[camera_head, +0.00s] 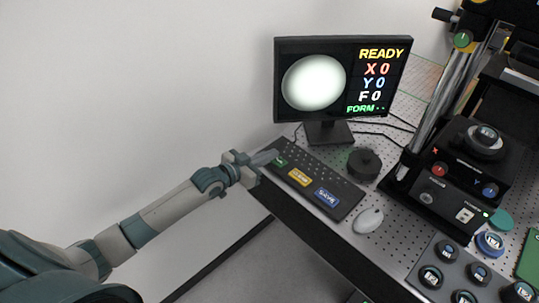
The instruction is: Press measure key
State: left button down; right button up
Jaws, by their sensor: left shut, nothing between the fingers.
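A dark keyboard (312,185) lies on the perforated bench. It has a green key (280,162) at its left end, a yellow key (299,177) and a blue key (326,197). The key labels are too small to read surely, so I cannot tell which one is the measure key. The monitor (335,77) shows a pale disc, READY, X 0, Y 0, F 0 and FORM with dashes. My right gripper is not in view.
A white mouse (368,220) lies right of the keyboard, with a round black puck (364,164) behind it. The dark instrument (466,165) with knobs stands at the right. A tray (455,268) of several round pieces sits at the lower right.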

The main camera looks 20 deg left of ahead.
pick_arm(q)
jog(key=shift+f, duration=0.65)
